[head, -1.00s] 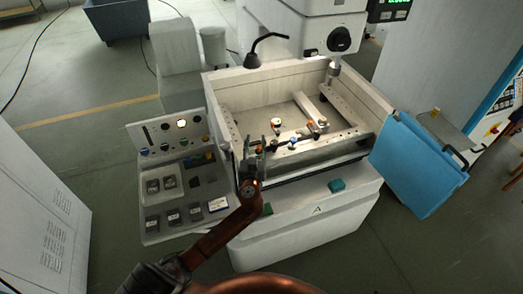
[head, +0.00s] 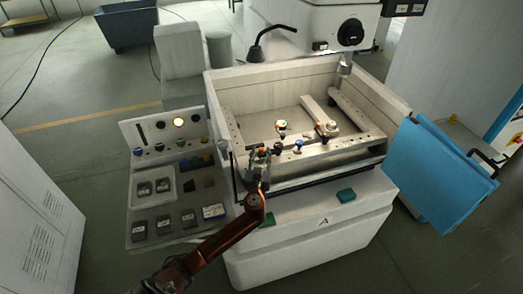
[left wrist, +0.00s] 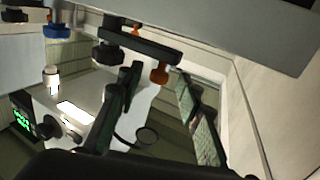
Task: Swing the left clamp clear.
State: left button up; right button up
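The left clamp (left wrist: 140,42) is a dark bar with an orange knob (left wrist: 160,73) at one end and a black knob (left wrist: 108,54) near the other, seen from close by in the left wrist view. In the head view its orange knob (head: 261,151) shows at the left part of the tank's front rail (head: 325,149). My left gripper (head: 259,158) is there, partly covering the clamp. In the left wrist view the fingers of my left gripper (left wrist: 157,82) are spread, with the orange knob between or just beyond their tips. Contact cannot be told. My right gripper is not in view.
A blue knob (head: 298,146) stands on the rail to the right. Another clamp (head: 325,131) with orange and white parts sits farther right. The tank's white walls (head: 280,80) surround the rails. A control panel (head: 165,135) stands left, and a blue door (head: 440,170) hangs open at right.

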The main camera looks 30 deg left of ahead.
pick_arm(q)
jog(key=shift+x, duration=1.2)
jog(key=shift+c, duration=0.6)
grip_shut()
jog(key=shift+f, duration=0.1)
